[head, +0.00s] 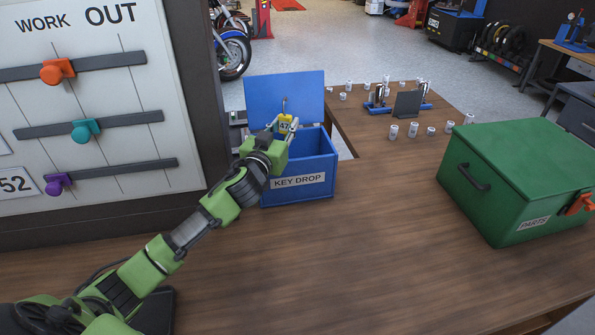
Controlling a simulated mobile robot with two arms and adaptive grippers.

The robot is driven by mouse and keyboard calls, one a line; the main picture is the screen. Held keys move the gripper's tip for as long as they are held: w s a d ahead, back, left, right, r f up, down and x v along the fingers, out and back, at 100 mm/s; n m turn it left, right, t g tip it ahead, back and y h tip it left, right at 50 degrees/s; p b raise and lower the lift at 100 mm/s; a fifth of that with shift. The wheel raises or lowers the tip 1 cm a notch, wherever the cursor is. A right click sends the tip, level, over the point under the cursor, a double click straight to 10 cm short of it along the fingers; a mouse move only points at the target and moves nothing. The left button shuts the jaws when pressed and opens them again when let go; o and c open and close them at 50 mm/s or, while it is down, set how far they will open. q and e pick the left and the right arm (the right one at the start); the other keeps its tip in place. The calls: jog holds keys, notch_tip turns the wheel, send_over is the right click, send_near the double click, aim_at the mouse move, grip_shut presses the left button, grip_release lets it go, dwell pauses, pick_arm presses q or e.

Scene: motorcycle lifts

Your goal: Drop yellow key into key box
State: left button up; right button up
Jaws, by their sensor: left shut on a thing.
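The blue key box (318,161), labelled KEY DROP, stands on the wooden counter with its lid (284,94) raised at the back. My left gripper (284,126) is at the box's opening, on its left side, coming from the lower left. It is shut on the yellow key (285,122), whose tag reads 47. The key is upright, in front of the raised lid and above the opening. The inside of the box is partly hidden by my gripper. My right gripper is not in view.
A green PARTS box (515,175) with an orange latch stands at the right. A board (90,125) with coloured sliders stands at the left. The counter (370,240) in front is clear.

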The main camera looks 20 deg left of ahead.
pick_arm(q)
jog(key=o, duration=1)
jog(key=shift+o, duration=0.2)
jog(key=shift+s+f, duration=0.1)
jog(key=shift+s, duration=0.15)
jog(key=s+d, duration=0.1)
jog(key=s, duration=1)
jog(key=shift+s+d, duration=0.2)
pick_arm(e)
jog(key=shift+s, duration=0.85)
